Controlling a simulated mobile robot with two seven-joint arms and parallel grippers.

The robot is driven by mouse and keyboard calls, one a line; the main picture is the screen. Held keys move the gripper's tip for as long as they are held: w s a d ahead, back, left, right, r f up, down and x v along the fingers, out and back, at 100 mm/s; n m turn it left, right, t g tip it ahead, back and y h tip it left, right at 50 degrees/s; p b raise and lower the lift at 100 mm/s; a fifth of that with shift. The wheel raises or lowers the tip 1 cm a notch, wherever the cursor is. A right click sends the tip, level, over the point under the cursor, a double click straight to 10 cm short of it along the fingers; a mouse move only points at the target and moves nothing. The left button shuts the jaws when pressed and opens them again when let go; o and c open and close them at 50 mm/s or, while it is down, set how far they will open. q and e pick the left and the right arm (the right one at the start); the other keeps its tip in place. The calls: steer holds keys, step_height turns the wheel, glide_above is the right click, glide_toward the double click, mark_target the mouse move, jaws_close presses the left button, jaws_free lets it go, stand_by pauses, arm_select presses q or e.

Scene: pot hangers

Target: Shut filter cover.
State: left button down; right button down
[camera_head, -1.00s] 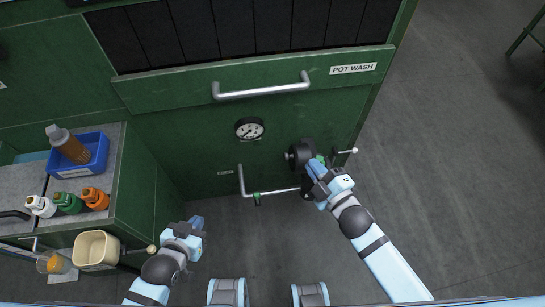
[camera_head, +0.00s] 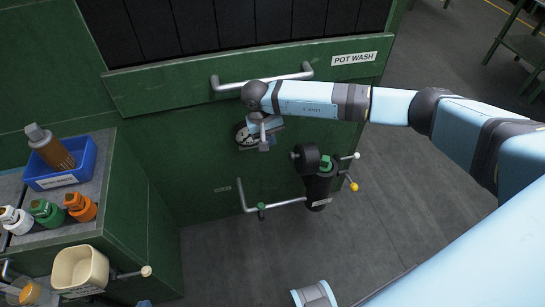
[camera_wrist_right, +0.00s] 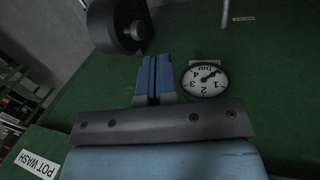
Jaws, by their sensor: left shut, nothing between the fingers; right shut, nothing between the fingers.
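The black round filter cover (camera_head: 307,157) stands on edge, with a knob on its left side, beside the top of the black filter housing (camera_head: 318,187). A green part (camera_head: 326,163) shows at the housing's top, so the cover looks swung open. My right gripper (camera_head: 264,146) is shut and empty, in front of the gauge and left of the cover, not touching it. In the right wrist view its blue fingers (camera_wrist_right: 152,75) are together and the cover (camera_wrist_right: 120,27) is just beyond them. Only the tip of my left gripper (camera_head: 143,303) shows at the bottom edge.
A round gauge (camera_head: 243,135) and a drawer handle (camera_head: 262,82) are close to my right arm. A bent pipe (camera_head: 270,205) with a green valve runs left of the housing. A yellow knob (camera_head: 353,187) is at its right. A counter with bottles (camera_head: 60,205) stands at left.

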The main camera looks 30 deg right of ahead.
mark_target(292, 153)
steer(key=shift+n+h, duration=0.3)
steer(key=shift+h, duration=0.3)
steer(key=d+f, duration=0.8)
steer(key=f, duration=0.1)
steer(key=shift+d, duration=0.4)
steer(key=shift+d, duration=0.1)
